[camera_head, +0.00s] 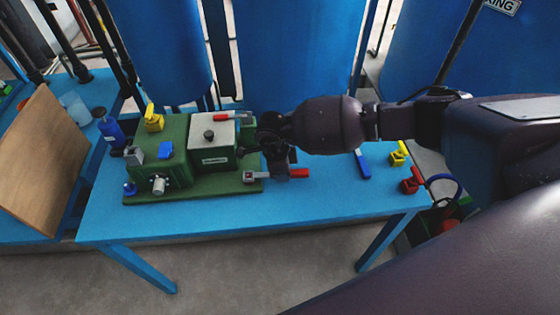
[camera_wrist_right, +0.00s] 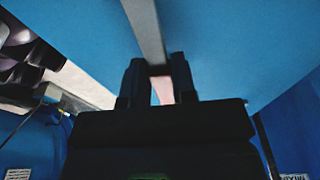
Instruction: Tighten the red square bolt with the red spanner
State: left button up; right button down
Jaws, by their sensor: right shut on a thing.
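My right gripper (camera_head: 283,170) reaches down over the table beside the green and grey machine. It is shut on the red spanner (camera_head: 299,173), whose red handle end sticks out to the right. The spanner's pale head (camera_head: 250,177) points left and lies at the right edge of the machine's green base. In the right wrist view the two dark fingers (camera_wrist_right: 158,80) close around the spanner, and its grey shank (camera_wrist_right: 147,35) runs upward. I cannot clearly make out the red square bolt; a small reddish patch shows at the spanner's head. My left gripper is not in view.
The machine (camera_head: 213,158) stands on the blue table (camera_head: 240,208). To the right lie a blue spanner (camera_head: 362,163), a yellow clamp-like part (camera_head: 398,154) and a red one (camera_head: 411,181). Blue tanks (camera_head: 295,55) stand behind. The table's front strip is clear.

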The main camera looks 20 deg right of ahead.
jog(key=shift+f, duration=0.5)
jog(key=shift+s+a, duration=0.1)
